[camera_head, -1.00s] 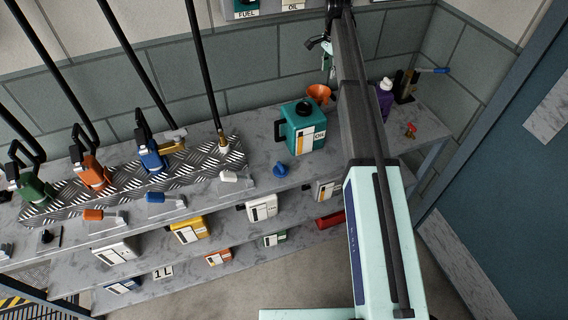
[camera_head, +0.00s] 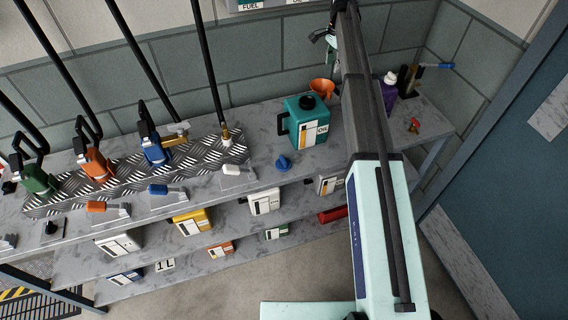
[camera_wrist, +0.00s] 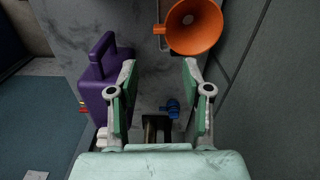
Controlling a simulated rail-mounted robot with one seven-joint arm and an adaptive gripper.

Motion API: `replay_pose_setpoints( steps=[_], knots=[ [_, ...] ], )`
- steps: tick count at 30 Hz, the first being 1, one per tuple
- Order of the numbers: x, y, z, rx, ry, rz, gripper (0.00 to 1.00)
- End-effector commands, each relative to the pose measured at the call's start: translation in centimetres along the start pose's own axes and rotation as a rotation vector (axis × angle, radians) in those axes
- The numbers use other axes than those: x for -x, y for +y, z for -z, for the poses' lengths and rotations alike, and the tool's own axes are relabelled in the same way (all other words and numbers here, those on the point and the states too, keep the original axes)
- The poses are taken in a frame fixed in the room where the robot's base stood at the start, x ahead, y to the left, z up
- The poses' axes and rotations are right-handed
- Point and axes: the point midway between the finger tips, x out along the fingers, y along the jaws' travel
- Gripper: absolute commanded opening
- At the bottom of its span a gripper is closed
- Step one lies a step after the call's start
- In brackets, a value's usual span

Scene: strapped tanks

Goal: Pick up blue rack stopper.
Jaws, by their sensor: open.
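My gripper (camera_wrist: 160,68) is open and empty, its two green-padded fingers apart in the wrist view. A small blue piece (camera_wrist: 172,108), which looks like the rack stopper, shows between the fingers, nearer the right one, beside a dark rack (camera_wrist: 155,128). In the head view a blue piece (camera_head: 437,65) sticks out to the right of the dark rack (camera_head: 407,80) at the counter's right end. Whether it sits in the rack I cannot tell.
A purple jug (camera_wrist: 102,85) stands left of my fingers, and an orange funnel (camera_wrist: 194,27) is above right. The wall (camera_wrist: 265,110) is close on the right. A teal oil can (camera_head: 306,122), a blue knob (camera_head: 284,163) and a red valve (camera_head: 414,125) are on the counter.

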Motion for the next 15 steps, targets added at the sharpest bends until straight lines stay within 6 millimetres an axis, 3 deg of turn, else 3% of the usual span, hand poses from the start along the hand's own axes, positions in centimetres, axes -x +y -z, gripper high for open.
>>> replay_pose_setpoints(
  steps=[1,3,4,15],
  knots=[
    [0.0,0.0,0.0,0.0,0.0,0.0,0.53],
    [0.0,0.0,0.0,0.0,0.0,0.0,0.77],
    [0.0,0.0,0.0,0.0,0.0,0.0,0.85],
    [-0.1,-0.18,-0.41,0.005,0.0,0.0,0.85]
  ],
)
